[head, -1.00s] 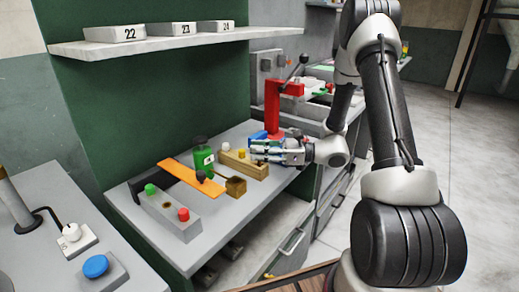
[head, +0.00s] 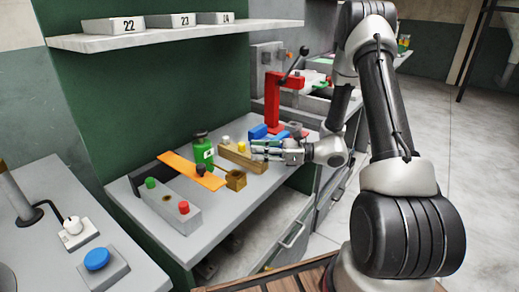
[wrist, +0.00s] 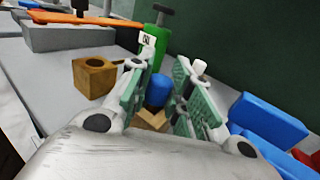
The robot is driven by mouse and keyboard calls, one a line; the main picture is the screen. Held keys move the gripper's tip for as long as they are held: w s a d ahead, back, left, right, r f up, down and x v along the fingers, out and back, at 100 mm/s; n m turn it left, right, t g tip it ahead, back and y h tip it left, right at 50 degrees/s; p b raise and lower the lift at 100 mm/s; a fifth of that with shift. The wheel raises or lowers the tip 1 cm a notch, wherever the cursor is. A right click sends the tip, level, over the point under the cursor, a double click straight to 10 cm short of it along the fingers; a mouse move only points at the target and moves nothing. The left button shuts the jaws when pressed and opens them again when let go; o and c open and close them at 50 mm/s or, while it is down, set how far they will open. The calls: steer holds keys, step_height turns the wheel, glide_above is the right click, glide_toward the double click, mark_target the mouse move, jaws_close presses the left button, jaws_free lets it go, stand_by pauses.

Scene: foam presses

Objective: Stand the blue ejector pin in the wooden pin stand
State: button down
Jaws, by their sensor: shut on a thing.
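The wooden pin stand (head: 238,158) is a long block on the grey bench, with a white and a yellow pin standing in it. My gripper (head: 262,150) is at its right end in the head view. In the wrist view, my gripper (wrist: 157,98) is shut on the blue ejector pin (wrist: 158,90), whose rounded blue top shows between the green pads. Wood (wrist: 152,119) shows just below the pin. The pin's lower end is hidden, so I cannot tell whether it is in a hole or above the stand.
A small wooden block with a hole (head: 236,180) stands in front of the stand. A green bottle (head: 203,150), an orange strip (head: 188,168) and a grey button box (head: 168,205) are to the left. A red press (head: 273,105) and a blue block (head: 258,131) are behind.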

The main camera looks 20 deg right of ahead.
steer(key=shift+f, duration=0.1)
steer(key=c, duration=1.2)
jaws_free()
steer(key=shift+f, duration=0.1)
steer(key=shift+c, duration=0.2)
steer(key=v, duration=1.2)
